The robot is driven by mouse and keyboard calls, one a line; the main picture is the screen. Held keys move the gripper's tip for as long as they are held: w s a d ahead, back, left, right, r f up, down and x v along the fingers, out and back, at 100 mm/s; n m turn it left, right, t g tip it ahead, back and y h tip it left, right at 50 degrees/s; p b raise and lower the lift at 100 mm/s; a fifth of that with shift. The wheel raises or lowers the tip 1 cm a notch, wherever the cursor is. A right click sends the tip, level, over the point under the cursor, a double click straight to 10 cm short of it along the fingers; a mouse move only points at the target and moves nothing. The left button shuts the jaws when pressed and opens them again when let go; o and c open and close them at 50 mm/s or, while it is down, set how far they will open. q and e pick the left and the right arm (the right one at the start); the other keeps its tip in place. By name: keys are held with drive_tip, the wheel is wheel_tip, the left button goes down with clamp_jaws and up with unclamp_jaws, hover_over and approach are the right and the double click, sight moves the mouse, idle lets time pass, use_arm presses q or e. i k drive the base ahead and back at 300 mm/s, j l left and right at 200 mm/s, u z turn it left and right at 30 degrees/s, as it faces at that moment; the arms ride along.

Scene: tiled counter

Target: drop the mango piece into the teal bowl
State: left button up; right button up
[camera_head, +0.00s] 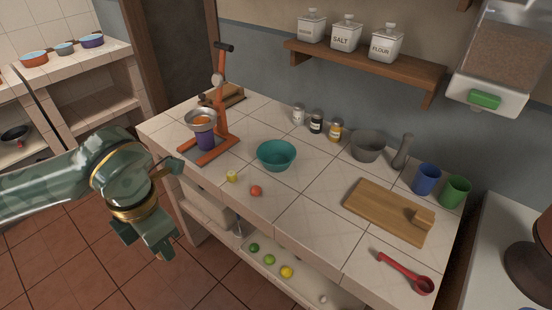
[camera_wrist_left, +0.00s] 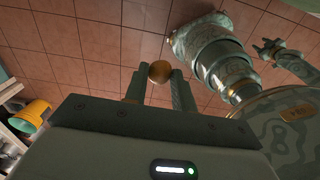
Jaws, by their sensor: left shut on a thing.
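My left gripper (camera_head: 150,238) hangs off the counter's left front side, over the floor, and points downward. In the wrist view its fingers (camera_wrist_left: 160,77) are shut on a small rounded orange-brown piece, which looks like the mango piece (camera_wrist_left: 158,70). The head view does not show this piece clearly. The teal bowl (camera_head: 276,155) stands upright on the counter, right of and beyond my left gripper, and looks empty. My right gripper (camera_wrist_left: 272,48) shows small at the upper right of the wrist view; its finger opening is unclear.
An orange press (camera_head: 221,110) with a metal cup stands left of the bowl. A yellow fruit (camera_head: 232,176) and a red fruit (camera_head: 256,190) lie near the front edge. A grey mortar (camera_head: 368,146), a cutting board (camera_head: 388,210) and a red spoon (camera_head: 405,275) are to the right.

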sight(271, 163)
drive_tip(key=i+j+z, duration=0.1)
drive_tip(key=z, duration=0.3)
drive_tip(key=i+j+z, duration=0.2)
drive_tip(key=z, duration=0.15)
drive_tip(key=i+j+z, duration=0.2)
drive_tip(key=z, duration=0.2)
drive_tip(key=i, duration=0.05)
